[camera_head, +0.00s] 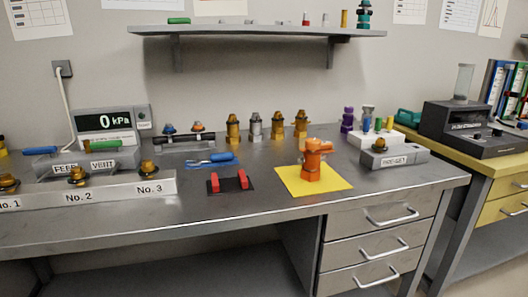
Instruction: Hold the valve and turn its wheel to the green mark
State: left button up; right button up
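An orange valve (311,170) stands upright on a yellow mat (340,184) at the right part of the grey workbench. A wide orange piece on its top looks like the wheel (316,145). A green mark on the valve is too small to make out. Neither of my grippers is in view, and nothing touches the valve.
A black holder with red jaws (216,184) and a blue-handled tool (218,157) lie left of the valve. Several brass and silver fittings (255,127) stand behind. A grey labelled block (395,157) is to the right. The bench (240,208) is clear in front.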

aim_at(314, 144)
jog(key=i+l+u, duration=0.15)
jog(key=l, duration=0.2)
jog(key=i+l+u, duration=0.3)
jog(key=i+l, duration=0.15)
jog(key=l, duration=0.35)
jog(key=i+l+u, duration=0.15)
jog(key=l, duration=0.25)
jog(key=k, duration=0.4)
